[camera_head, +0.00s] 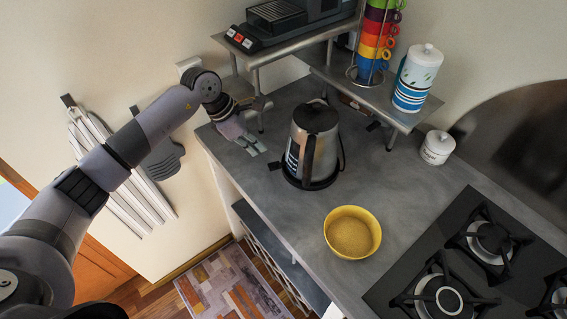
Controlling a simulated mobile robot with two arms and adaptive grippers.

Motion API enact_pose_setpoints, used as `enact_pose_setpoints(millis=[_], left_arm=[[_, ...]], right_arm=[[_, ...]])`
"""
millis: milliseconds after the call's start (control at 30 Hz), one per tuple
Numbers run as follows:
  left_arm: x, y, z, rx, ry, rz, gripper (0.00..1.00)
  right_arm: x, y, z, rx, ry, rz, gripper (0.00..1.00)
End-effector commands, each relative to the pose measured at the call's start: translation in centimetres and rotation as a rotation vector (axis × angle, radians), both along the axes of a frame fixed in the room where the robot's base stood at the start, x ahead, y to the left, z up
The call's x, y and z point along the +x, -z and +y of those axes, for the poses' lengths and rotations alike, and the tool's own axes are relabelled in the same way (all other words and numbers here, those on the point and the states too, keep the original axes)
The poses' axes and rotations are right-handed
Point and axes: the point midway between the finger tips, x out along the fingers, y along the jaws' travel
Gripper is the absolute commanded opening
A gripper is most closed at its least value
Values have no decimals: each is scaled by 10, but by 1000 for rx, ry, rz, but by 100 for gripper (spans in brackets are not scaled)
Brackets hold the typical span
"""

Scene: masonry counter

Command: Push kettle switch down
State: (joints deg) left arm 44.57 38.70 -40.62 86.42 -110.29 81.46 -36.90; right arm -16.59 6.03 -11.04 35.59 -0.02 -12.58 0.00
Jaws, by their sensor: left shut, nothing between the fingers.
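A silver kettle (315,139) with a black lid and black handle stands upright on its base on the grey counter (380,190). My left gripper (254,149) is to the left of the kettle, over the counter's left edge area. Its fingers are shut and empty, pointing down, with a gap between them and the kettle. My right gripper is not in view.
A yellow bowl (352,232) stands in front of the kettle, and a gas hob (470,260) lies to the right. A metal shelf (375,95) behind holds stacked coloured cups (377,35) and a canister (415,78). A coffee machine (285,20) stands at the back left.

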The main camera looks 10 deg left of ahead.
Motion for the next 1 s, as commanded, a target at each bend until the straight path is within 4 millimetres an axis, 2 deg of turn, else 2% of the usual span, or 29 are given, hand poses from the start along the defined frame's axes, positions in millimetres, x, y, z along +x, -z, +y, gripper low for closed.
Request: enact_pose_setpoints(millis=[133,267,367,633,833,1000], left_arm=[[0,0,0,-1,-1,0,0],[0,4,-2,-3,0,0,0],[2,12,-5,-3,0,0,0],[8,43,-19,-5,0,0,0],[11,59,-26,-4,0,-1,0],[12,63,-28,-4,-1,-1,0]], right_arm=[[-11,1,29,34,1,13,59],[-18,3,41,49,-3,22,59],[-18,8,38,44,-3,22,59],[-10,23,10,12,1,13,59],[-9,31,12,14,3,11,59],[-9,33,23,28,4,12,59]])
